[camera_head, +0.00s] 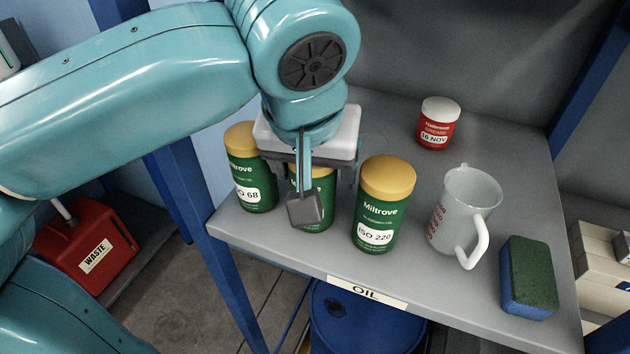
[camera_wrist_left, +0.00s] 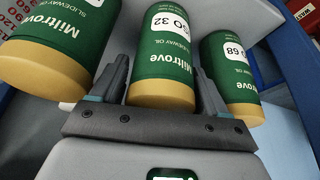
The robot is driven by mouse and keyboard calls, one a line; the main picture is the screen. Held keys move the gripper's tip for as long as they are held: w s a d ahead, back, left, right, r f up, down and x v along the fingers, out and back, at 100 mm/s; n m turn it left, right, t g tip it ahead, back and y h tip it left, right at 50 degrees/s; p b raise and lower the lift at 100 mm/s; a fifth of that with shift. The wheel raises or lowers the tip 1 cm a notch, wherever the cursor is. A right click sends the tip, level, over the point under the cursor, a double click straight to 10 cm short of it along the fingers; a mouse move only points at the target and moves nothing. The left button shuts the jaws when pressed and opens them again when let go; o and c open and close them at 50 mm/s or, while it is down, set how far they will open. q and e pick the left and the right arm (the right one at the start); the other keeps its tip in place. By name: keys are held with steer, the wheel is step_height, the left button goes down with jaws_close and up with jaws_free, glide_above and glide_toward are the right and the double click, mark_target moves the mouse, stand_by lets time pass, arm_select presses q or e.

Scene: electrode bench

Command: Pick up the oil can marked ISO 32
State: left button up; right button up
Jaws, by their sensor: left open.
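The ISO 32 oil can (camera_wrist_left: 163,65), green with a yellow cap, stands between the two fingers of my left gripper (camera_wrist_left: 160,82) in the left wrist view; its label partly shows. In the head view this can (camera_head: 320,216) is the middle one of three, mostly hidden behind my left gripper (camera_head: 306,192), its label covered. The left gripper is open, around the can; whether a finger touches it I cannot tell. The ISO 68 can (camera_head: 250,180) stands to its left and the ISO 220 can (camera_head: 381,212) to its right. My right gripper is not in view.
The cans stand on a grey shelf (camera_head: 460,300) with an OIL label (camera_head: 367,290) on its front edge. A red tin (camera_head: 437,128), a clear jug (camera_head: 462,205) and a green-blue sponge (camera_head: 529,277) are to the right. A red waste can (camera_head: 90,240) and blue drum (camera_head: 360,325) are below.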

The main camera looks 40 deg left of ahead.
arm_select(q)
steer(key=shift+a, duration=0.1)
steer(key=c, duration=1.1)
steer(key=shift+w+r, duration=0.1)
steer(key=shift+r, duration=0.15)
steer(key=s+d+b, duration=0.1)
steer(key=s+d, duration=0.1)
steer(key=s, duration=0.3)
steer(key=s+d, duration=0.3)
steer(key=s, duration=0.2)
steer(key=s+d+b, duration=0.1)
steer(key=s+d, duration=0.2)
steer(key=s, duration=0.3)
steer(key=shift+s+b, duration=0.1)
steer(key=shift+b, duration=0.2)
